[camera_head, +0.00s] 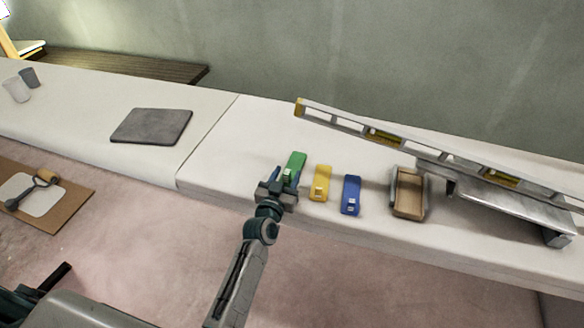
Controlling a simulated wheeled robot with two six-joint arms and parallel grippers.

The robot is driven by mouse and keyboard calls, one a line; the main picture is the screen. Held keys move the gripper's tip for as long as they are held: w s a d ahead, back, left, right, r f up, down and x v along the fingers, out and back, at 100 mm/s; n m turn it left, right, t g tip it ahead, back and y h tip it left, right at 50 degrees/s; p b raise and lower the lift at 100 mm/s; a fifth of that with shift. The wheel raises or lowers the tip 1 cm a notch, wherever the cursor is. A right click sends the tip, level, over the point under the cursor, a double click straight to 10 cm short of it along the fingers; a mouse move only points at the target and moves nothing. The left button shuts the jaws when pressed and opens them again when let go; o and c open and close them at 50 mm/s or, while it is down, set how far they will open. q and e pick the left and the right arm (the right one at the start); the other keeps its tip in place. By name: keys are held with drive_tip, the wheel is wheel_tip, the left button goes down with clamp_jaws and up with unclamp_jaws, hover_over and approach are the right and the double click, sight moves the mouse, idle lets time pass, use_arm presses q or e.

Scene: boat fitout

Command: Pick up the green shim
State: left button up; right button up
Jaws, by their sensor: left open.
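The green shim (297,160) lies on the white bench top, at the left end of a row of three shims. Its near end is partly hidden by my left gripper (281,177). My left gripper is open, with its blue-tipped fingers pointing at the near part of the green shim. I cannot tell whether the fingers touch it. My right gripper is not in view.
A yellow shim (323,178) and a blue shim (351,196) lie close to the right. Beyond them are an open brown box (394,205) and a long level (345,122) resting across a metal piece (510,208). A dark grey mat (151,126) lies left; bench between is clear.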

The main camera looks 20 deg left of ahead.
use_arm(q)
drive_tip(key=shift+w, duration=0.9)
drive_tip(key=shift+c, duration=0.4)
clamp_jaws()
drive_tip(key=shift+r, duration=0.15)
